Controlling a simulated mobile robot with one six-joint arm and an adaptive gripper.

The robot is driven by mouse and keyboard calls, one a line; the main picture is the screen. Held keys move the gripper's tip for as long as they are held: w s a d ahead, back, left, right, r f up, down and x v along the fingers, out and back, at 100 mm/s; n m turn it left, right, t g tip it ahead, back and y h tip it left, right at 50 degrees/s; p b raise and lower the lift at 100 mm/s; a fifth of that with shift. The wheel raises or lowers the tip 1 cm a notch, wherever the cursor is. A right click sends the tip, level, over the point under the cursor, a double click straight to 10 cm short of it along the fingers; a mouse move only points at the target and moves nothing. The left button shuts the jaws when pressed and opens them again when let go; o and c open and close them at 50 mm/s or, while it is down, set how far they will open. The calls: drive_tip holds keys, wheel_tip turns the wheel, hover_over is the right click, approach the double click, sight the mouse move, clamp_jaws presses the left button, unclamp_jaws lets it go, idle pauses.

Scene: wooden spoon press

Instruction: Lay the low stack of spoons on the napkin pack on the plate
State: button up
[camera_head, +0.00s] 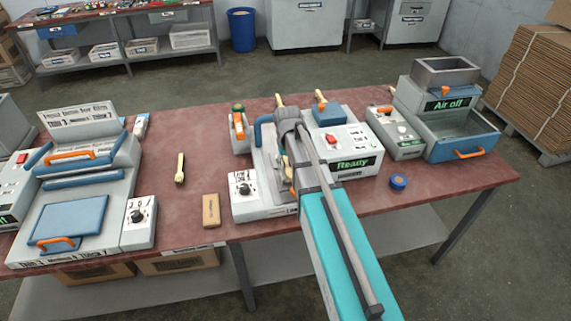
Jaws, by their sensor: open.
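A pale wooden spoon or low spoon stack (180,168) lies on the red table left of the middle; I cannot tell how many spoons it holds. My gripper (287,176) points down over the grey machine (262,205) at the middle of the table. It is open, largely hidden behind my arm. A small pale wooden piece (284,161) shows beside it; I cannot tell whether it touches. I cannot make out the napkin pack or the plate for certain; my arm covers part of the machine.
A machine with blue plates (68,219) stands left, and a blue and grey air unit (463,137) stands right. A tan block (211,210) and a blue tape roll (398,182) lie near the front edge. The table around the left spoon is clear.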

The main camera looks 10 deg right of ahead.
sight(287, 164)
drive_tip(key=shift+r, duration=0.1)
wheel_tip(287, 164, up, 12)
drive_tip(key=p, duration=1.2)
idle(0.8)
drive_tip(key=s, duration=1.6)
drive_tip(key=shift+a, duration=0.25)
